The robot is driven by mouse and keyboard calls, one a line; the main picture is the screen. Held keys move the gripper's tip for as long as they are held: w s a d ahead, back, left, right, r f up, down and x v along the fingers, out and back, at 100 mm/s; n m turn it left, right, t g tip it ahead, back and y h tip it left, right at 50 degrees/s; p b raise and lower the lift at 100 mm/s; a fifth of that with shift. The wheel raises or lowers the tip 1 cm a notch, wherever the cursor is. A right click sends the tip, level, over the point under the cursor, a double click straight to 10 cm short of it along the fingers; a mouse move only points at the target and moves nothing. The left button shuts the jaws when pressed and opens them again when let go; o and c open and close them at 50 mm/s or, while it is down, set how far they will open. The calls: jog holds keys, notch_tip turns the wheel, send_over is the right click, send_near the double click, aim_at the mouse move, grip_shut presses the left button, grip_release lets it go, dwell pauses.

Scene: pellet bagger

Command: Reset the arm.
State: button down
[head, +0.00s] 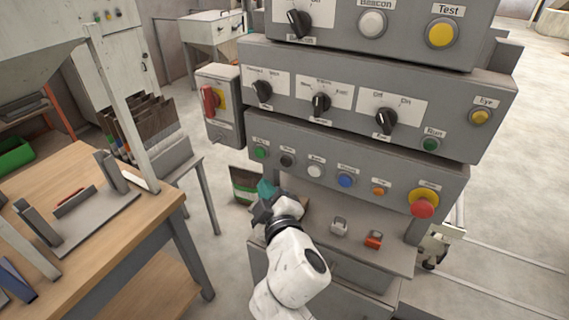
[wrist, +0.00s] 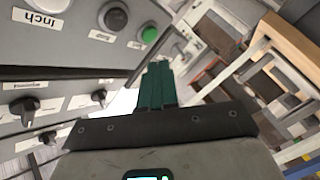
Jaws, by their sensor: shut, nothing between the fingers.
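My arm is white and reaches up from the bottom of the head view. My gripper (head: 266,187) is at its end, just below the lower left part of the grey control panel (head: 340,150). Its teal fingers are together and hold nothing. In the wrist view the fingers (wrist: 157,85) point up past the green button (wrist: 149,34), with a gap to the panel that I cannot judge. The fingertips look apart from the buttons in the head view.
The panel has dark knobs (head: 321,103), a row of coloured buttons and a red emergency stop (head: 423,204). A red-handled switch box (head: 213,99) stands left of it. Below is a shelf with an orange switch (head: 373,240). A wooden table (head: 93,235) is at left.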

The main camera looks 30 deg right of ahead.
jog(key=shift+d+f, duration=0.1)
jog(key=s+d+f+m+g+h, duration=0.1)
jog(key=s+d+f+m+g, duration=0.65)
jog(key=s+f, duration=0.6)
jog(key=s+d+f+g+y, duration=0.1)
jog(key=s+f+g, duration=0.3)
jog(key=s, duration=0.7)
jog(key=s+d+f+m+g+y, duration=0.1)
jog(key=s+f+g, duration=0.3)
jog(key=s, duration=0.7)
jog(key=shift+s+y, duration=0.15)
jog(key=shift+y, duration=0.45)
jog(key=shift+d+f+g, duration=0.1)
jog(key=shift+g, duration=0.15)
